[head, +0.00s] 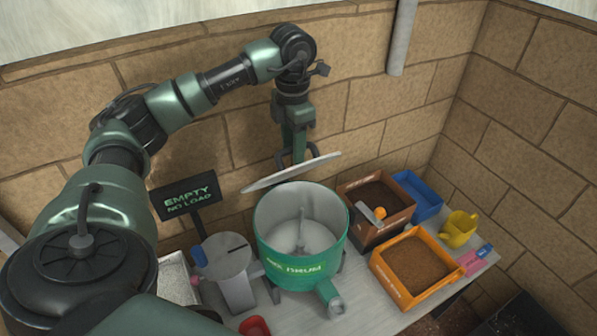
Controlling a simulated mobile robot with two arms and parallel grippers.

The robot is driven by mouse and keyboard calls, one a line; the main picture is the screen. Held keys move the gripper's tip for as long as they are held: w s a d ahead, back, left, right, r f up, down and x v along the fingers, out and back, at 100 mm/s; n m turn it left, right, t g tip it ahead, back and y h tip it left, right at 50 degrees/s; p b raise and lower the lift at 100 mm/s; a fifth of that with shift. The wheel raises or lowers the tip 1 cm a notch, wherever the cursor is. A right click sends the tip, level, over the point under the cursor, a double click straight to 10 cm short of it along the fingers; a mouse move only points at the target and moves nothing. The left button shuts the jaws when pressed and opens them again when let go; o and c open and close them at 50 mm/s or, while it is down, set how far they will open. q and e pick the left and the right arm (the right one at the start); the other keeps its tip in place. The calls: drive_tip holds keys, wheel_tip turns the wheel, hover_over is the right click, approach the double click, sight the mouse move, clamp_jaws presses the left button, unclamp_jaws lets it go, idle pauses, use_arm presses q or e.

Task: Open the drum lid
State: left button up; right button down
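The green drum (300,258) stands on the table in the middle of the head view. Its top is uncovered, and its pale inside with a central shaft (302,232) shows. The drum lid (291,173), a thin grey disc, is tilted above the drum's back rim, its right side higher. My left gripper (297,157) points down from above, at the lid's far side. The lid hides its fingertips, so I cannot tell whether they grip anything. My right gripper is not in view.
A black "EMPTY NO LOAD" sign (188,196) and a grey canister (231,268) stand left of the drum. An orange tray (415,265), a brown bin (376,204), a blue tray (415,190) and a yellow scoop (459,229) are right. Brick walls (540,140) close the back and right.

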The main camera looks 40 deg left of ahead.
use_arm(q)
drive_tip(key=shift+d+r, duration=0.1)
drive_tip(key=shift+d, duration=0.05)
drive_tip(key=shift+r, duration=0.1)
wheel_tip(320, 180, up, 6)
drive_tip(key=p, duration=0.4)
idle(0.4)
drive_tip(key=s+d, duration=0.3)
drive_tip(key=d, duration=0.6)
drive_tip(key=shift+s+d, duration=0.15)
drive_tip(key=shift+s, duration=0.25)
